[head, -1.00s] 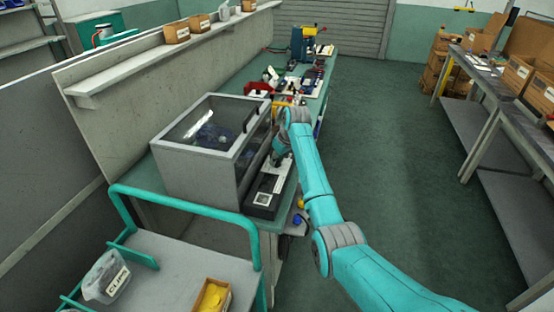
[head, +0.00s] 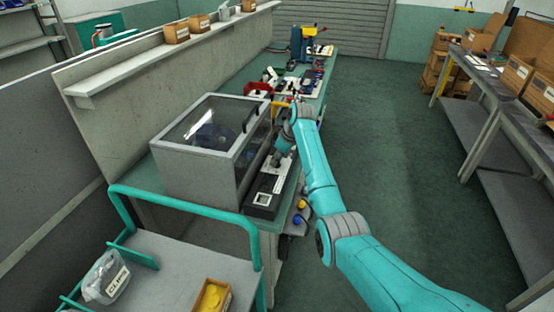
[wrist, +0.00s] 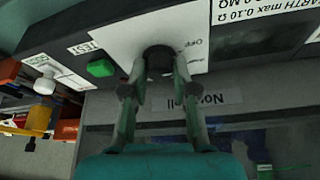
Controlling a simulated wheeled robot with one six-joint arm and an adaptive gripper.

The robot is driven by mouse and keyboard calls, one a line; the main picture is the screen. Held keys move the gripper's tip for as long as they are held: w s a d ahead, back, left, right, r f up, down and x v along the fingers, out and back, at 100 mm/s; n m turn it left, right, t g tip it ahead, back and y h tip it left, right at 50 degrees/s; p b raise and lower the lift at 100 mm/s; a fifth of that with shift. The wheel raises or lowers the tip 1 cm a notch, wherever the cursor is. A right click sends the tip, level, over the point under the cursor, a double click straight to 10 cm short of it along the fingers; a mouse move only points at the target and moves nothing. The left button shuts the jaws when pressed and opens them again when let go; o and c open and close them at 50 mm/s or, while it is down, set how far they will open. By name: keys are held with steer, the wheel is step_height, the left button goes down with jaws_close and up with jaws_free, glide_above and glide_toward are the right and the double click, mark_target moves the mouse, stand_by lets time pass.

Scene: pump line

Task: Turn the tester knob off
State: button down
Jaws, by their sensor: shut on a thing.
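The tester (head: 262,199) is a black box with white panels on the bench, in front of the grey windowed enclosure. In the wrist view its white panel (wrist: 120,42) fills the upper part, with an upside-down "OFF" label beside the black knob (wrist: 158,58). My gripper (wrist: 160,76) has its two fingers closed on either side of this knob. Its fingertips and the knob's pointer are hard to make out, so I cannot tell the knob's setting. In the head view my gripper (head: 279,157) is over the tester; the knob is hidden there.
The enclosure (head: 195,178) stands close behind the tester. A teal-railed cart (head: 180,270) is in front.

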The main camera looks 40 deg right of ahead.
steer(key=c, duration=0.9)
jaws_free()
steer(key=v, duration=1.2)
